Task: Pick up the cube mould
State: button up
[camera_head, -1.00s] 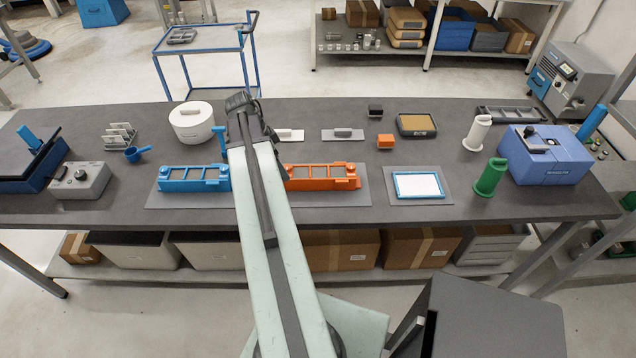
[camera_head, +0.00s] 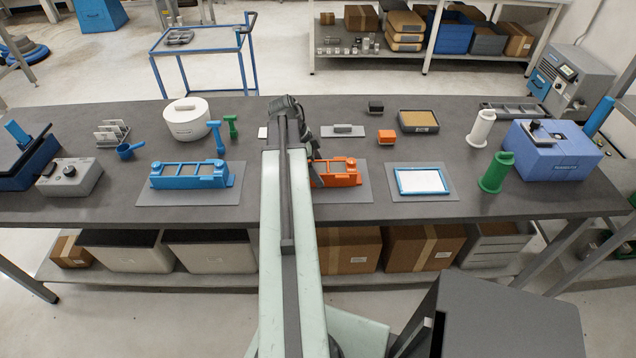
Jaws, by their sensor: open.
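Two box-shaped pieces stand on the grey bench, a small orange cube mould (camera_head: 386,136) and a dark one (camera_head: 375,107) behind it. A long blue mould (camera_head: 190,175) lies on a grey plate at left. A similar orange mould (camera_head: 338,172) lies right of my arm, its left end hidden by the arm. I cannot tell for sure which is the cube mould meant. My gripper (camera_head: 290,106) is at the far end of my arm, over the bench's back part, left of the small orange and dark pieces. It is open and holds nothing I can see.
A white round pot (camera_head: 190,119), blue mallet (camera_head: 215,137) and green mallet (camera_head: 231,126) stand left of my arm. A trowel-like float (camera_head: 343,130) and a tan-topped tray (camera_head: 417,121) are right. A blue-framed white panel (camera_head: 422,181) lies in front.

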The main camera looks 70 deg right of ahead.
jog(key=shift+x, duration=0.85)
jog(key=shift+r, duration=0.2)
grip_shut()
